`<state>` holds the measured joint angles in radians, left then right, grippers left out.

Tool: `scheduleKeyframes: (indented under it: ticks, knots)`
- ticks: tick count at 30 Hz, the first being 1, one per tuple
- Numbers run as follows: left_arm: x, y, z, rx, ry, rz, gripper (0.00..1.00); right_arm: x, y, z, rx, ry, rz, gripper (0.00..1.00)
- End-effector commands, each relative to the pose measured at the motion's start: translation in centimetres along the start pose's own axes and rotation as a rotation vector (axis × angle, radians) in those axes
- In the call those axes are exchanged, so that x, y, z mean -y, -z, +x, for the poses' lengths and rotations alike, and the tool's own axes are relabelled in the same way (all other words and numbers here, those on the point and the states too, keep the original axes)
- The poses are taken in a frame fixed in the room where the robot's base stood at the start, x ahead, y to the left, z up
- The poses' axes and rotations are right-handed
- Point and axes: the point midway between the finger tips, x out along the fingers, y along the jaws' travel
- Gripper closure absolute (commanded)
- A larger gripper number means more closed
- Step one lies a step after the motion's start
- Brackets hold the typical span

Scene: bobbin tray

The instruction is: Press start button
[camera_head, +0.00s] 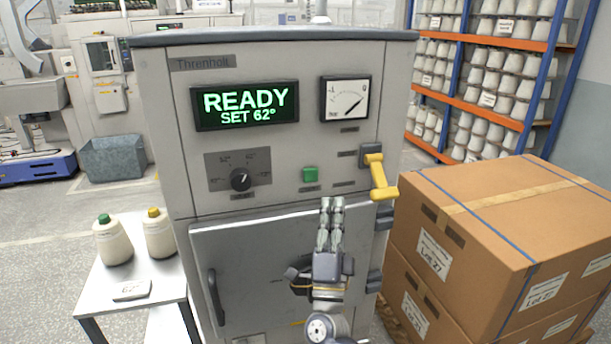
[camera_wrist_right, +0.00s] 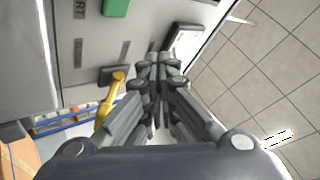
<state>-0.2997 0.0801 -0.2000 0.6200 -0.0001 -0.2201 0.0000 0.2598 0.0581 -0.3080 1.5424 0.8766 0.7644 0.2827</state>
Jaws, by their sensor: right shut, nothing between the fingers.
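The green start button (camera_head: 310,174) sits on the front panel of the grey machine (camera_head: 180,130), below the gauge. My right gripper (camera_head: 332,203) is shut and empty, pointing up, with its fingertips below and slightly right of the button and apart from it in the picture. In the right wrist view the green button (camera_wrist_right: 117,6) is at the top edge, left of the shut fingertips (camera_wrist_right: 160,60). The display (camera_head: 246,105) reads READY, SET 62°. My left gripper is not in view.
A yellow lever (camera_head: 379,177) sticks out right of the button. A dial (camera_head: 240,179) is to its left, a gauge (camera_head: 346,98) above. Cardboard boxes (camera_head: 500,220) stand close on the right. A small table (camera_head: 145,280) with two bobbins stands on the left.

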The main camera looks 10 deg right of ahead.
Motion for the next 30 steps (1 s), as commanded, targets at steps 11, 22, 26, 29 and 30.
scheduleKeyframes:
  ticks: [11, 22, 26, 29, 30]
  knots:
    - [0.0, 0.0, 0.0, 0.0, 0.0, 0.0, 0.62, 0.6, 0.4, 0.4, -0.019, 0.009, 0.019, 1.0]
    - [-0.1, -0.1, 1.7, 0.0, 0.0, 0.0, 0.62, -0.9, -1.0, 2.1, -0.02, 0.011, 0.018, 1.0]
    - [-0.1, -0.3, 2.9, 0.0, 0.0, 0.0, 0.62, -2.0, -2.0, 3.4, -0.019, 0.011, 0.018, 1.0]
    - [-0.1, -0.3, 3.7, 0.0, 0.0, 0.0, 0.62, -2.6, -2.7, 4.4, -0.019, 0.01, 0.018, 1.0]
    - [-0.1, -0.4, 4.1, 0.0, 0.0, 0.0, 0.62, -2.9, -2.9, 4.7, -0.019, 0.01, 0.018, 1.0]
